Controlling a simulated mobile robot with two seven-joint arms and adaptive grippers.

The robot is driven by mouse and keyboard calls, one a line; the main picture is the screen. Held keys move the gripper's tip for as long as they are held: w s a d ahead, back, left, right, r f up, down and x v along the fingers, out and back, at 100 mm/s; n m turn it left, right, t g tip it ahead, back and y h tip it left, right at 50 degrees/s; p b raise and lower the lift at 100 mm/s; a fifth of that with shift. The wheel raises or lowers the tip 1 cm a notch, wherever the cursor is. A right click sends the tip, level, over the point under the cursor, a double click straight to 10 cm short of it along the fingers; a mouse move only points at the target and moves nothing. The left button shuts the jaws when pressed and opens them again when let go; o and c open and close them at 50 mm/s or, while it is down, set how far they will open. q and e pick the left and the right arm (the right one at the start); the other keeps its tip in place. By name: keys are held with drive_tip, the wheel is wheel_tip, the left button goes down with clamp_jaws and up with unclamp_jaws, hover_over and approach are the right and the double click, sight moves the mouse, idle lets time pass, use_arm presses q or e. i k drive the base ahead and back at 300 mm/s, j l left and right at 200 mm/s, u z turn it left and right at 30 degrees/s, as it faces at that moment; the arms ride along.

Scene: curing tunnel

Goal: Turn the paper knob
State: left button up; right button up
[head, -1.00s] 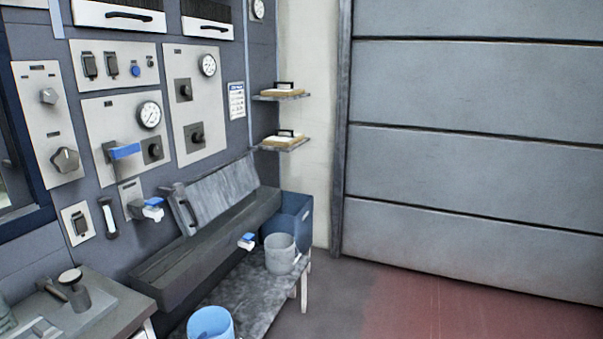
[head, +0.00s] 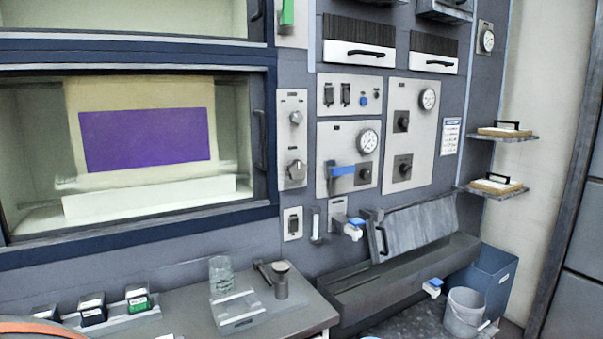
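Several knobs show on the wall panels, and I cannot tell from their labels which is the paper knob. A narrow panel beside the window has a small grey knob (head: 296,117) above a larger grey lobed knob (head: 295,170). Panels to the right carry an upper dark knob (head: 402,121), a lower dark knob (head: 404,169) and a dark knob under a gauge (head: 364,175). Neither of my grippers is in view.
A window (head: 145,140) shows a purple sheet inside. A blue lever (head: 343,171) and a blue-handled tap (head: 353,230) stick out from the wall. Below are a counter (head: 190,318) with a glass beaker (head: 220,274), a dark trough (head: 400,278) and a grey bucket (head: 463,312).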

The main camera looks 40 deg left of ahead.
sight(296, 171)
drive_tip(key=u, duration=1.6)
